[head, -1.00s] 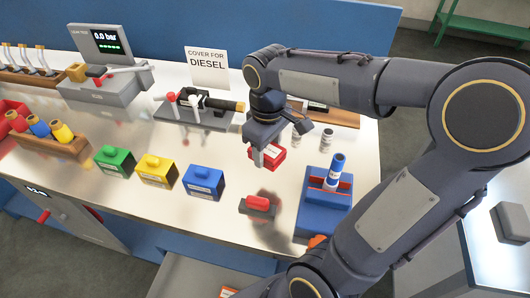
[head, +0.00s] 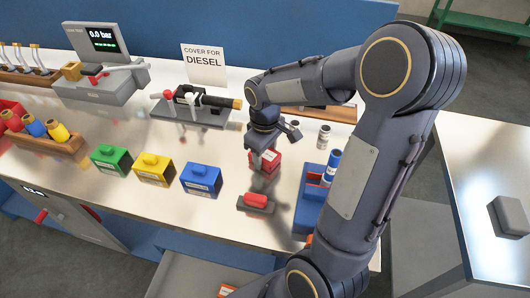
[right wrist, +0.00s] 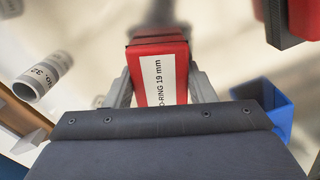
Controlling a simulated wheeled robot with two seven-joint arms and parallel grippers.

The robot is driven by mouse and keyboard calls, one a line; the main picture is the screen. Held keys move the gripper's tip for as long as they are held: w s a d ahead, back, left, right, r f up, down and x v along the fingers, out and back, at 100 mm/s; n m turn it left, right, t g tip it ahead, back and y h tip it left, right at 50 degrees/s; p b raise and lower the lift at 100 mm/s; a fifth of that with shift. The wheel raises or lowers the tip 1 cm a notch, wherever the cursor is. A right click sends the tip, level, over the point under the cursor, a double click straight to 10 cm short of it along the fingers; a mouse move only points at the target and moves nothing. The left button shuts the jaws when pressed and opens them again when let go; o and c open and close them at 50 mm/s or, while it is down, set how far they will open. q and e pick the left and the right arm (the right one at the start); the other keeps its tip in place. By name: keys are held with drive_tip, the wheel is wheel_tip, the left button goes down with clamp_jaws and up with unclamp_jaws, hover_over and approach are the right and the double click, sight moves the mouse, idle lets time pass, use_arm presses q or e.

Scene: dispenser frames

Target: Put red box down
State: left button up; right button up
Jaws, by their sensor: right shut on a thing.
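The red box (head: 268,167) has a white label reading O-RING 19 mm in the right wrist view (right wrist: 145,75). My right gripper (head: 264,161) is shut on it from above, with one grey finger on each side in the right wrist view (right wrist: 160,88). The box is over the white bench (head: 225,225), behind the red block on a dark base. A dark shadow lies close to the box. I cannot tell whether its bottom touches the bench. My left gripper is not in view.
The red block (head: 257,199) stands in front. Blue (head: 201,180), yellow (head: 155,170) and green (head: 110,160) boxes stand to the left. A blue holder (head: 306,212) is at right, partly behind my arm. A small labelled cylinder (head: 324,136) and a black-handled fixture (head: 190,112) stand behind.

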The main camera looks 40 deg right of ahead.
sight(265, 154)
drive_tip(key=shift+f, duration=0.1)
drive_tip(key=o, duration=1)
wheel_tip(265, 154, up, 8)
drive_tip(key=shift+f, duration=0.2)
drive_tip(key=s+a+r+m+t+y, duration=0.1)
drive_tip(key=s+a+m+t+y, duration=0.2)
drive_tip(key=s+a, duration=0.8)
drive_tip(key=shift+s+a+r+m+t+y, duration=0.15)
drive_tip(key=shift+s+a+m+t+y, duration=0.2)
drive_tip(key=shift+s+m+t, duration=1.2)
drive_tip(key=shift+s+n+g, duration=0.25)
drive_tip(key=shift+s+n, duration=0.1)
drive_tip(key=shift+n, duration=0.2)
